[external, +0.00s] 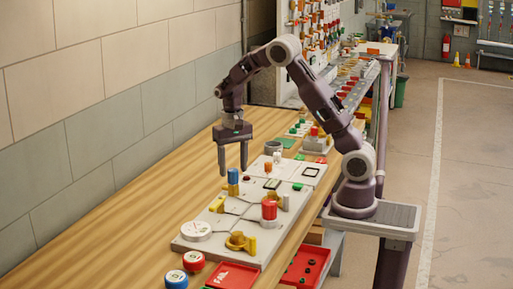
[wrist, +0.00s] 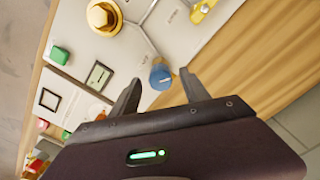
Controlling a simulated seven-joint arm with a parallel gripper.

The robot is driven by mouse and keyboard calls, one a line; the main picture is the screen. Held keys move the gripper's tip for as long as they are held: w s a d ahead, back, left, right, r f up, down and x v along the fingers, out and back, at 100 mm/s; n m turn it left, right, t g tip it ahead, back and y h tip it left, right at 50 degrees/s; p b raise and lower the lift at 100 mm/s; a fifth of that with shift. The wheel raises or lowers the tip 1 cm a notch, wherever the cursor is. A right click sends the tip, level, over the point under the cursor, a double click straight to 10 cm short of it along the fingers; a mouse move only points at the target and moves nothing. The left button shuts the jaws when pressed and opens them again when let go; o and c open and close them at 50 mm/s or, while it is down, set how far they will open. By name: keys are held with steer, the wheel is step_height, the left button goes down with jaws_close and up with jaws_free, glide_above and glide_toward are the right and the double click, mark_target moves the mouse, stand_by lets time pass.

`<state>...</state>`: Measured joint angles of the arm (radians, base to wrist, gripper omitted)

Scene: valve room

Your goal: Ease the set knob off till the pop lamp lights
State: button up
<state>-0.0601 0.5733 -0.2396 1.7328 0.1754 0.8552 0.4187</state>
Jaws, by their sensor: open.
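A blue knob (external: 233,176) stands upright on the pale panel (external: 215,247) in the external view. It is round with a white line on top in the wrist view (wrist: 160,75). No label shows which knob is the set knob. My gripper (external: 233,171) is open and points down over the panel at the blue knob. In the wrist view the knob appears between the two fingertips (wrist: 160,79), with a gap on each side. A red-topped cylinder (external: 269,209) stands nearer the front. I cannot tell which part is the pop lamp, or whether it is lit.
A white round gauge (external: 196,230), a yellow-brass fitting (external: 239,242) and a green block (external: 297,186) are on the panel. Red trays (external: 233,275) lie in front. Bare wood is free along the wall.

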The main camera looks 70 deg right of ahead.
step_height(320, 180, down, 2)
steer(key=shift+f, duration=0.1)
steer(key=shift+c, duration=0.2)
jaws_close()
steer(key=shift+n, duration=1)
steer(key=shift+o, duration=0.2)
jaws_free()
